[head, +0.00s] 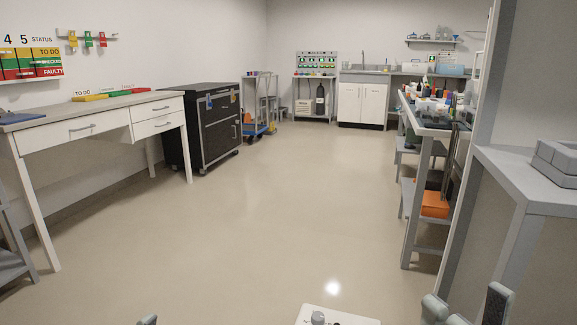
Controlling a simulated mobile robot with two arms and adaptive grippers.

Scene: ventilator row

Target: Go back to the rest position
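Both of my arms show only at the bottom edge of the head view. A small grey tip on the left (148,320) belongs to my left arm or gripper; the rest is cut off. Several grey parts at the lower right (465,308) belong to my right arm or gripper. I see nothing held in either one.
The floor (270,210) ahead is clear. A white drawer desk (85,128) and a black tool cabinet (205,128) stand at left. A cluttered bench (425,125) and a grey stand (535,180) are at right. A sink cabinet (362,103) is at the back.

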